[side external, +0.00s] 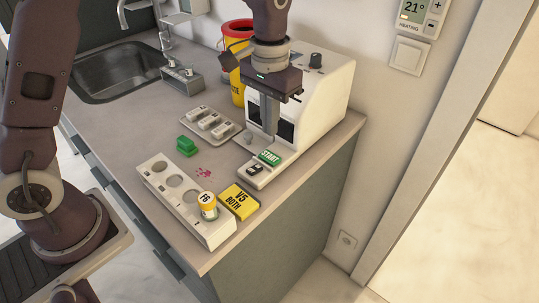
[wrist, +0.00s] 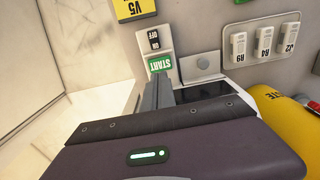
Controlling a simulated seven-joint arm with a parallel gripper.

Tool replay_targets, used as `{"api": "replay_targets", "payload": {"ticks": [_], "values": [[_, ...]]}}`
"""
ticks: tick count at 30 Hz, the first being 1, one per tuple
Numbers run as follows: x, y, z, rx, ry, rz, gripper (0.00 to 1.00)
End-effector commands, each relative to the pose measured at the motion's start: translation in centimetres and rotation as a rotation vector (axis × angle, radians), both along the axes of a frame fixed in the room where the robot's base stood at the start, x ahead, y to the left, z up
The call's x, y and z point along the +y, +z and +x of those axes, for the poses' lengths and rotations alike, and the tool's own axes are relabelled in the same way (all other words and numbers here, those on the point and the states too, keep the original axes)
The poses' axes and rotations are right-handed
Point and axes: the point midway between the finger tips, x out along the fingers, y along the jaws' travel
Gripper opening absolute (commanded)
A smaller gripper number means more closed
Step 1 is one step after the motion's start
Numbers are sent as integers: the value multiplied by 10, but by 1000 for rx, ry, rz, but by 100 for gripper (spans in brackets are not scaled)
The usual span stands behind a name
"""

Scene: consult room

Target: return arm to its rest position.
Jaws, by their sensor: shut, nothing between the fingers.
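My gripper (side external: 270,134) is shut and empty, pointing down just in front of the white machine (side external: 322,88) at the back right of the counter. Its fingers show end-on in the wrist view (wrist: 158,92), close beside the green START button (wrist: 160,64). In the side view the START button (side external: 270,157) lies just below the fingertips, with a black ON/OFF switch (side external: 255,169) next to it. I cannot tell whether the fingers touch the machine.
A white rack (side external: 160,178) holds a yellow-capped vial (side external: 207,204) beside a yellow V5 BOTH card (side external: 239,201).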

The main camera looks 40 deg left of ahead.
Motion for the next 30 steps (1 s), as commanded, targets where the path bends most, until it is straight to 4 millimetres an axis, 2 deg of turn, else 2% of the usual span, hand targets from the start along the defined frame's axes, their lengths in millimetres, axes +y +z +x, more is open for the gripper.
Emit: {"api": "replay_targets", "payload": {"ticks": [3, 5, 8, 9, 11, 12, 15, 18, 21, 24, 30], "values": [[0, 0, 0, -1, 0, 0, 0], [2, 9, -4, -14, 1, -3, 0], [13, 48, -30, -79, 4, -15, 0], [20, 68, -48, -119, 6, -21, 0], [30, 94, -82, -183, 6, -27, 0], [36, 107, -105, -227, 6, -29, 0], [48, 123, -162, -330, 4, -26, 0], [55, 122, -206, -413, 2, -16, 0], [58, 115, -233, -465, 2, -6, 0], [60, 110, -244, -489, 0, -1, 0], [60, 109, -245, -491, 0, 0, 0]]}}
